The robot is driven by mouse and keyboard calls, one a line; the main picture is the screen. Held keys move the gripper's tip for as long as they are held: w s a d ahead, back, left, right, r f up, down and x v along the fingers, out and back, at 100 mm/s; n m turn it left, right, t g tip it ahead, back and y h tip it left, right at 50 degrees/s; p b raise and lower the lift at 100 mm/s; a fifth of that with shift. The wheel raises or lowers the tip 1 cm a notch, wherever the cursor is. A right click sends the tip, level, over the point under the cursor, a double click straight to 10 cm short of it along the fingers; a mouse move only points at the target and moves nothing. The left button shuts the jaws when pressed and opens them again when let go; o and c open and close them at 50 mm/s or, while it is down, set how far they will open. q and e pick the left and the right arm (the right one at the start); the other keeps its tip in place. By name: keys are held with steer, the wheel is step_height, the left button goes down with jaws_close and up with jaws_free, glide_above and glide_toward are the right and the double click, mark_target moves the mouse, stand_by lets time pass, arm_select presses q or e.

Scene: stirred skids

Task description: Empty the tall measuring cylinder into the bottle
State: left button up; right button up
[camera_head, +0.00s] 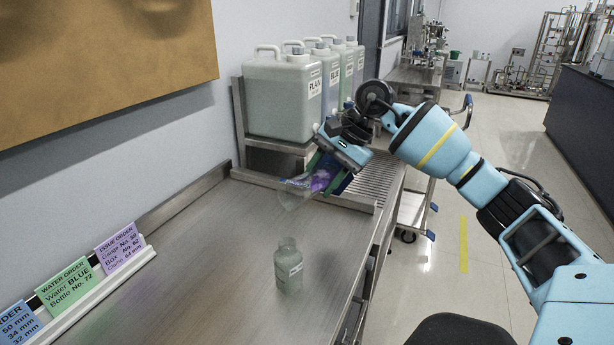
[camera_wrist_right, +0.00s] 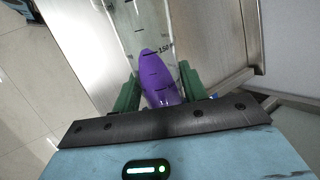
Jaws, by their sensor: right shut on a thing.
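My right gripper (camera_head: 328,168) is shut on the clear measuring cylinder (camera_head: 293,192), which is tilted with its mouth toward the lower left. In the right wrist view the green fingers (camera_wrist_right: 158,88) sit on either side of the cylinder (camera_wrist_right: 138,35). Purple liquid (camera_wrist_right: 157,72) lies inside it, its tip near the 150 mark. The bottle (camera_head: 288,268) stands upright on the steel bench, with a pale label and an open-looking neck. The cylinder's mouth is above and behind the bottle, apart from it. My left gripper is out of view.
The steel bench (camera_head: 190,265) is clear around the bottle. Several large labelled jugs (camera_head: 283,95) stand on a raised shelf behind. A card rail (camera_head: 100,285) with order cards, one reading "Water BLUE, Bottle No. 72", runs along the left wall. A ribbed rack (camera_head: 375,180) lies behind the gripper.

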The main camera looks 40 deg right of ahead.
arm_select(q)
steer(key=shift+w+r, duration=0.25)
arm_select(e)
steer(key=shift+r+h, duration=0.4)
steer(key=shift+r+t+h+p, duration=0.3)
steer(key=shift+p, duration=0.1)
steer(key=shift+n, duration=0.3)
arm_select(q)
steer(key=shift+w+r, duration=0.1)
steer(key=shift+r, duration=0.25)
arm_select(e)
steer(key=shift+r, duration=0.1)
steer(key=shift+r+h+p, duration=0.3)
steer(key=shift+h+p, duration=0.05)
steer(key=shift+h, duration=0.25)
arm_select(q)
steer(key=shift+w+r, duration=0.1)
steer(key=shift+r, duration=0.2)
